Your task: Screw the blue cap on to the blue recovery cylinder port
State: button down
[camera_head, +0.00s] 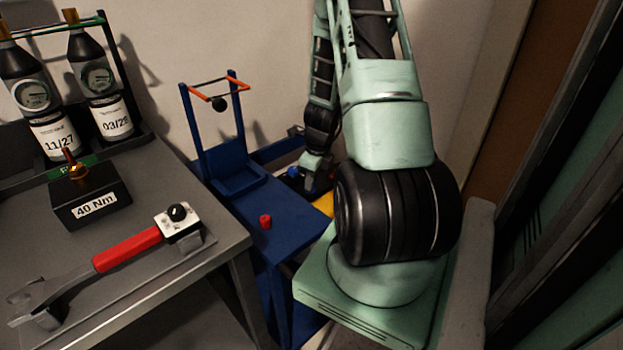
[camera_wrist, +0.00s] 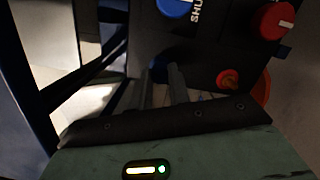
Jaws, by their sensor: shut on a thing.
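In the wrist view, my gripper (camera_wrist: 163,76) has its two dark fingers closed around a small dark-blue piece (camera_wrist: 159,70), which looks like the blue cap. The fingers and the dim light hide most of it. It is at the front of a dark panel, level with a red port (camera_wrist: 228,78) to its right. The blue port is not clearly visible, so I cannot tell whether the cap is seated on it. In the head view, my gripper (camera_head: 317,182) reaches down at the dark unit behind the blue bench, and the cap is hidden.
A blue knob (camera_wrist: 174,8) and a red knob (camera_wrist: 277,20) sit on the panel beyond my fingers. A red cap (camera_head: 265,221) stands on the blue bench (camera_head: 285,228). A blue frame with an orange bar (camera_head: 211,88) rises left of my arm. A torque wrench (camera_head: 125,250) lies on the grey table.

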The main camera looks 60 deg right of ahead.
jog(key=shift+m, duration=1.1)
jog(key=m, duration=0.3)
jog(key=shift+h+p, duration=0.35)
jog(key=shift+h, duration=0.05)
jog(key=m, duration=0.5)
jog(key=shift+s+d+g+h, duration=0.1)
jog(key=shift+d+g+h, duration=0.05)
jog(key=shift+g+h, duration=0.2)
jog(key=shift+m, duration=0.4)
jog(key=m, duration=0.2)
jog(key=m+p, duration=0.1)
jog(key=m, duration=0.1)
jog(key=shift+m+g+h, duration=0.25)
jog(key=shift+m+g, duration=0.05)
jog(key=shift+g, duration=0.05)
